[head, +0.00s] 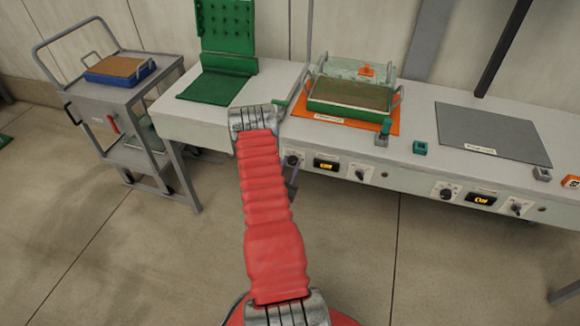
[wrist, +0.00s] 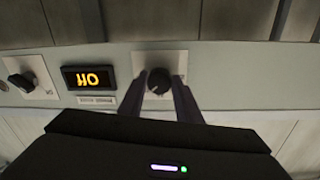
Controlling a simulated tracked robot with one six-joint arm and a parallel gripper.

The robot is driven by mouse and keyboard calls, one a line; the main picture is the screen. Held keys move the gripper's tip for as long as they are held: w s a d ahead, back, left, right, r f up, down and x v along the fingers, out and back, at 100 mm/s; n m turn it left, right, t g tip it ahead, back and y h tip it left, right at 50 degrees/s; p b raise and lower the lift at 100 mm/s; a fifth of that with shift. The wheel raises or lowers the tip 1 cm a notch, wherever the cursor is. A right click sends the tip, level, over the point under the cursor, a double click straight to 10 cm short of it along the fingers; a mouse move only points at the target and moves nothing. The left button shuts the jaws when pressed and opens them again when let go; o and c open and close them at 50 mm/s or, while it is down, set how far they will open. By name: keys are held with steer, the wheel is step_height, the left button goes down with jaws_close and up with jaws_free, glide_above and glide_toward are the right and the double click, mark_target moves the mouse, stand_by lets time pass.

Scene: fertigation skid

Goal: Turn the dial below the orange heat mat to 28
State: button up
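The orange heat mat (head: 390,127) lies on the bench under a green tray (head: 345,108). On the panel below it are a left dial (head: 292,160), a dark display (head: 326,164) and a right dial (head: 361,174). My gripper (head: 291,183) is at the left dial, partly hidden by my red arm. The wrist view looks upside down; there the display (wrist: 87,77) shows amber characters I cannot read surely. My gripper's fingers (wrist: 160,86) stand apart on either side of the round black dial (wrist: 157,76). Contact is not clear, and the dial's scale is unreadable.
A grey mat (head: 492,135) lies on the right, with similar dials and a display (head: 481,199) below. A grey trolley (head: 110,100) with a blue tray is at left. Floor in front is clear.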

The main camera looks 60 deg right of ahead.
steer(key=c, duration=0.5)
steer(key=shift+c, duration=0.2)
steer(key=shift+n, duration=0.4)
steer(key=o, duration=1.1)
steer(key=shift+c, duration=0.2)
steer(key=s+a, duration=0.1)
steer(key=a, duration=1.2)
steer(key=shift+s+a, duration=0.25)
steer(key=shift+a, duration=0.15)
steer(key=shift+f, duration=0.1)
